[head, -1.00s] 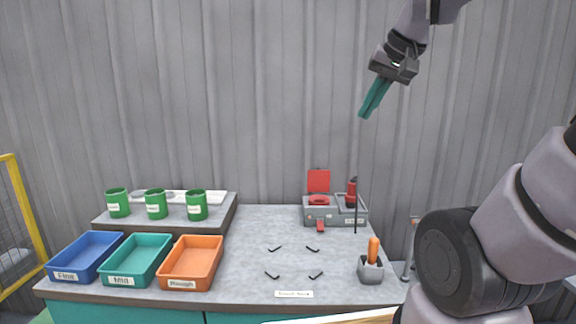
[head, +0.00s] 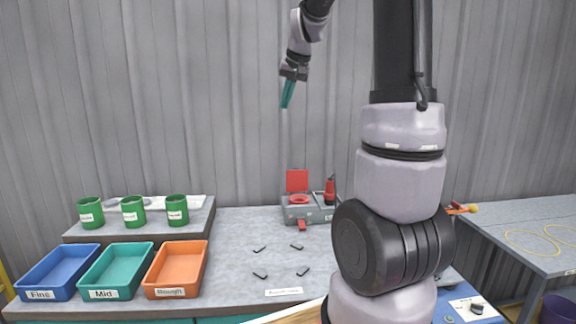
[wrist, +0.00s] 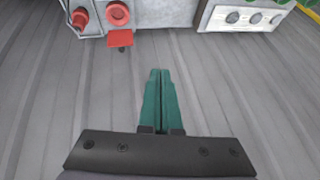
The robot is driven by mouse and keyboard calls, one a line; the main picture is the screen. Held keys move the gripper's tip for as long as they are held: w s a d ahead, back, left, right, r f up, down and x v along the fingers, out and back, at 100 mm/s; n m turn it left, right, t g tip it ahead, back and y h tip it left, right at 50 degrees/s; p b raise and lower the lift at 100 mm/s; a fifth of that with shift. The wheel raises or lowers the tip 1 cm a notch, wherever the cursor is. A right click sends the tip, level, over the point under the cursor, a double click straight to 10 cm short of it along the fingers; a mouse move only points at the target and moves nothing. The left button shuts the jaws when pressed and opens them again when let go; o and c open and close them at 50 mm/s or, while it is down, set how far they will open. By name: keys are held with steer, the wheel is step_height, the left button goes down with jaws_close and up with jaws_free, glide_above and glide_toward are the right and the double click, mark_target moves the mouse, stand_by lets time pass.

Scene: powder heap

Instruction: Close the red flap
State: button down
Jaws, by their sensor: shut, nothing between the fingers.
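The red flap (head: 297,180) stands upright at the back of a small grey device (head: 298,213) at the far right part of the bench. A red ring (head: 299,199) lies on the device's top in front of the flap. In the wrist view the flap (wrist: 120,38) shows at upper left, beside the red ring (wrist: 118,13). My gripper (head: 286,106) has teal fingers pointing down, well above the flap in the head view and touching nothing. The fingers (wrist: 160,72) are together and empty in the wrist view.
A red-and-black upright object (head: 329,190) stands at the device's right. Green cups (head: 133,211) stand on a raised shelf at left. Blue, teal and orange trays (head: 176,268) line the front left. The corrugated wall (head: 150,90) is close behind. My arm hides the bench's right side.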

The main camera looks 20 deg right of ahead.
steer(key=w+d+f, duration=0.6)
steer(key=w+f, duration=0.1)
steer(key=w, duration=0.5)
steer(key=n+g+h, duration=0.1)
steer(key=h, duration=0.1)
glide_toward(294, 160)
steer(key=s+a+r, duration=0.1)
steer(key=s, duration=0.1)
steer(key=x, duration=1)
steer(key=shift+s+a+f, duration=0.15)
steer(key=shift+s+a, duration=0.05)
steer(key=shift+s, duration=0.1)
steer(key=shift+s+a, duration=0.25)
steer(key=shift+s, duration=0.8)
steer(key=shift+s+a, duration=0.2)
steer(key=shift+s, duration=0.7)
steer(key=shift+s, duration=0.1)
